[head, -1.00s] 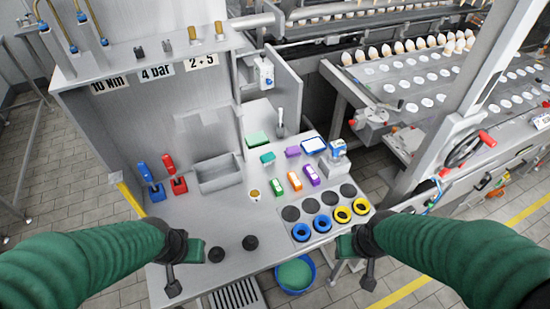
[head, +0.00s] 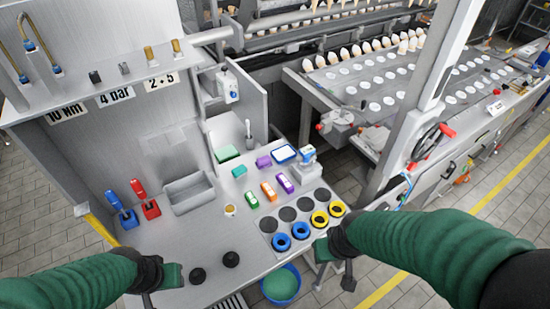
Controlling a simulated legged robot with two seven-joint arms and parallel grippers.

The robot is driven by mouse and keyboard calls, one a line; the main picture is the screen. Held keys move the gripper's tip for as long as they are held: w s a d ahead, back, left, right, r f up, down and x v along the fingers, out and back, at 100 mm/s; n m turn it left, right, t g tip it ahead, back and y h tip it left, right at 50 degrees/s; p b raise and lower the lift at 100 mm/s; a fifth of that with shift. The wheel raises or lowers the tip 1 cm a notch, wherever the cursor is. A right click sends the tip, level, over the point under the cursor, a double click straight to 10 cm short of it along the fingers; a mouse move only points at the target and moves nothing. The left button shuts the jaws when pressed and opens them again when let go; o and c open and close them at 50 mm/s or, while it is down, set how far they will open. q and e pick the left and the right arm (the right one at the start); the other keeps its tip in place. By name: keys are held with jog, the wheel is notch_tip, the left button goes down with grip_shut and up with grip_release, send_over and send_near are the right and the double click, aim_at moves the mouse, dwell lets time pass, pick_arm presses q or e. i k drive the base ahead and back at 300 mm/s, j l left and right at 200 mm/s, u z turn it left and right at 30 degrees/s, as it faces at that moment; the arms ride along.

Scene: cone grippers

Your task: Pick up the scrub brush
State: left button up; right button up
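No object is clearly identifiable as the scrub brush. A slim, light-handled tool (head: 248,130) stands upright at the back of the steel bench (head: 190,240) and may be a brush. A small teal block (head: 239,171) and a purple block (head: 263,161) lie in front of it; at this size I cannot tell whether either is a brush. My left gripper (head: 160,286) is open and empty at the bench's front left. My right gripper (head: 335,265) is open and empty just off the bench's front right corner. Both are well short of these items.
A steel bin (head: 189,192) stands left; a blue bucket (head: 281,285) is below the front edge.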

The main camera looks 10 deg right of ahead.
aim_at(241, 171)
jog(key=i+l+u, duration=0.15)
jog(key=l+u, duration=0.25)
jog(key=i+l+u, duration=0.1)
jog(key=l+u, duration=0.75)
jog(key=l, duration=0.2)
